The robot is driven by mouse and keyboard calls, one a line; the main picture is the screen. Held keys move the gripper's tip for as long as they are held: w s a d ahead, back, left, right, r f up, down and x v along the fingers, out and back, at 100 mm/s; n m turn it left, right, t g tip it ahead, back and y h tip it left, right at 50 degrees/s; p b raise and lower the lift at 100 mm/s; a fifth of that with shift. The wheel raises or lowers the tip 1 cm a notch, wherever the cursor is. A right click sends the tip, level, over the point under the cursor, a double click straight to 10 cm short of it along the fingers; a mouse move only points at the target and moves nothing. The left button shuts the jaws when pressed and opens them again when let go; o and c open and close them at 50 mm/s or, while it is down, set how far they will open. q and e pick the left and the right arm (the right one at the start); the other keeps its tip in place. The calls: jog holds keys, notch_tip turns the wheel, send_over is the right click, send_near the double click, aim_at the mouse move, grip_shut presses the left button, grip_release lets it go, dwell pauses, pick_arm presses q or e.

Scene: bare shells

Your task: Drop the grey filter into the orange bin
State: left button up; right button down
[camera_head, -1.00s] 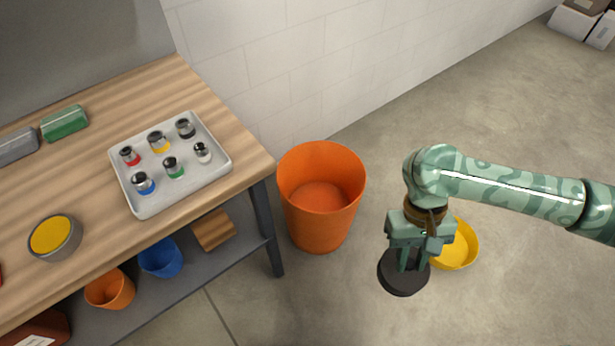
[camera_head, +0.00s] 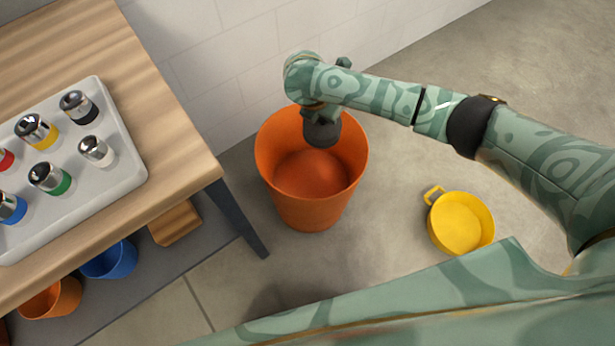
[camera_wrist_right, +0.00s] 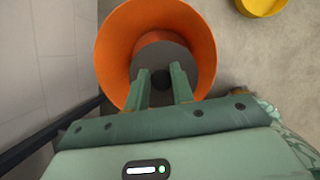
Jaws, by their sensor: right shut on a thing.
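The orange bin (camera_head: 308,205) stands on the floor beside the table, its open mouth facing up. My right gripper (camera_head: 318,118) is over the far part of the bin's mouth, shut on the dark grey filter (camera_head: 322,132), a round disc. In the right wrist view the filter (camera_wrist_right: 178,58) sits between the two fingers of the gripper (camera_wrist_right: 160,80), with the orange bin (camera_wrist_right: 112,50) around and behind it. I cannot tell whether the filter is above the rim or slightly inside it. My left gripper is out of view.
A wooden table (camera_head: 165,85) with a tray (camera_head: 125,180) of several small jars stands at the left. A shelf below holds an orange pot (camera_head: 50,300) and a blue pot (camera_head: 110,262). A yellow pan (camera_head: 460,225) lies on the floor at right. A wall is behind the bin.

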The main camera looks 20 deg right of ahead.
jog(key=w+f+n+y+b, duration=0.1)
jog(key=w+f+n, duration=0.1)
jog(key=n, duration=0.1)
jog(key=shift+w+f+n+t, duration=0.3)
jog(key=shift+f+t, duration=0.05)
jog(key=shift+t, duration=0.05)
jog(key=shift+w+f+b, duration=0.1)
jog(key=shift+f+b, duration=0.15)
jog(key=shift+b, duration=0.1)
notch_tip(320, 180, down, 4)
jog(key=b, duration=0.3)
jog(key=shift+f+b, duration=0.2)
jog(key=shift+b, duration=0.1)
jog(key=shift+f+b, duration=0.5)
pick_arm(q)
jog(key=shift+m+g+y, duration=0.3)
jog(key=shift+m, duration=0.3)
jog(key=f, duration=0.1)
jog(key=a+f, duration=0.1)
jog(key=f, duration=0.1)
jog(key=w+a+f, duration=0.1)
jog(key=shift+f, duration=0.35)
pick_arm(e)
jog(key=shift+r, duration=0.1)
jog(key=c, duration=1.1)
grip_release()
